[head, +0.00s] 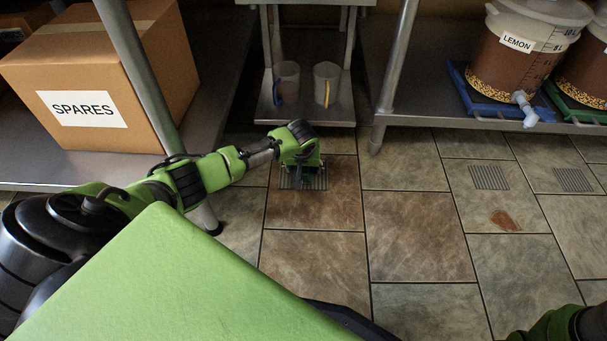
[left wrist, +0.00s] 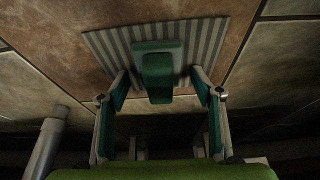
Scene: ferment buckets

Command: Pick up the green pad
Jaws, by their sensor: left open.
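The green pad (left wrist: 158,78) shows in the left wrist view as a dark green block with a flatter green part behind it. It is over a grey slatted floor drain (left wrist: 103,50). My left gripper (left wrist: 160,88) is open, with one finger on each side of the block and a gap on both sides. In the head view my left gripper (head: 301,180) is low over the same drain (head: 320,180), and I cannot make out the pad there. Of my right arm only a green and black part shows at the bottom right corner; its gripper is out of view.
Two jugs (head: 326,84) stand on a low shelf (head: 338,114) behind the drain. A SPARES box (head: 150,70) is on the left shelf. A LEMON bucket (head: 512,60) sits in a blue tray (head: 470,96) at the right. A reddish spot (head: 505,221) marks the otherwise open tile floor.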

